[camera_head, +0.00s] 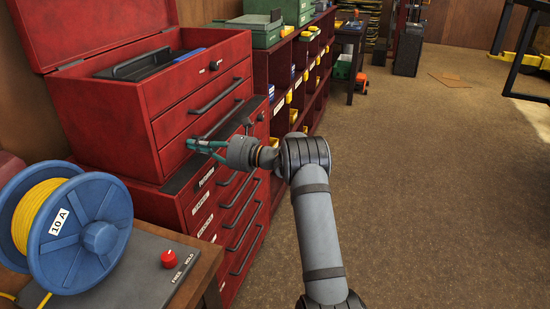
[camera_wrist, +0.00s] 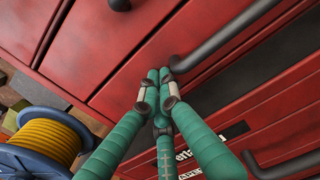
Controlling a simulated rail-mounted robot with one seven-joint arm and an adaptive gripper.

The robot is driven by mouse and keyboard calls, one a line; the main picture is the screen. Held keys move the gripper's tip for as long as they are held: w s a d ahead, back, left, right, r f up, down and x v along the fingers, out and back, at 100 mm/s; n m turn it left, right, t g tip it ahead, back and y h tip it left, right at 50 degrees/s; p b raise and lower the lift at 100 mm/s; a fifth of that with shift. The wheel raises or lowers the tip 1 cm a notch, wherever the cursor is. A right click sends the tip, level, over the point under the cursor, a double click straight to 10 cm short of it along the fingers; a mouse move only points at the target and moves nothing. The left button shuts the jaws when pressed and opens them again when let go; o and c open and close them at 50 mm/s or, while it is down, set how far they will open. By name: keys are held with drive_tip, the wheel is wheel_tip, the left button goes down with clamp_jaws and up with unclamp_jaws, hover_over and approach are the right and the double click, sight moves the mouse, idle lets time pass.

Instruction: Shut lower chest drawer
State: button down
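The red tool chest (camera_head: 125,105) stands at the left with its lid up. Its lower drawer front (camera_head: 175,153) is just above the dark ledge of the red cabinet below and looks about level with the chest front; any small gap cannot be told. My gripper (camera_head: 190,144) is at this front. In the wrist view, the green fingers (camera_wrist: 160,78) meet at their tips with nothing seen between them. The tips are against or very near the red drawer front (camera_wrist: 135,70), beside the left end of its dark handle (camera_wrist: 225,38).
The red cabinet (camera_head: 245,215) below has several labelled drawers. A blue reel (camera_head: 100,237) of yellow cord and a grey box with a red knob (camera_head: 168,259) sit at front left. Red shelves (camera_head: 275,75) run behind. The floor (camera_head: 440,190) at right is clear.

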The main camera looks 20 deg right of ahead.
drive_tip(key=shift+a+r, duration=0.2)
idle(0.3)
drive_tip(key=shift+d, duration=0.1)
drive_tip(key=shift+d+f, duration=0.15)
drive_tip(key=shift+d, duration=0.05)
drive_tip(key=b+v, duration=0.2)
drive_tip(key=v, duration=1.1)
drive_tip(key=shift+s+d+b, duration=0.25)
drive_tip(key=shift+d+b, duration=0.05)
drive_tip(key=shift+b, duration=0.1)
drive_tip(key=p+x, duration=0.2)
drive_tip(key=x, duration=1.2)
drive_tip(key=shift+p, duration=0.35)
drive_tip(key=shift+a, duration=0.1)
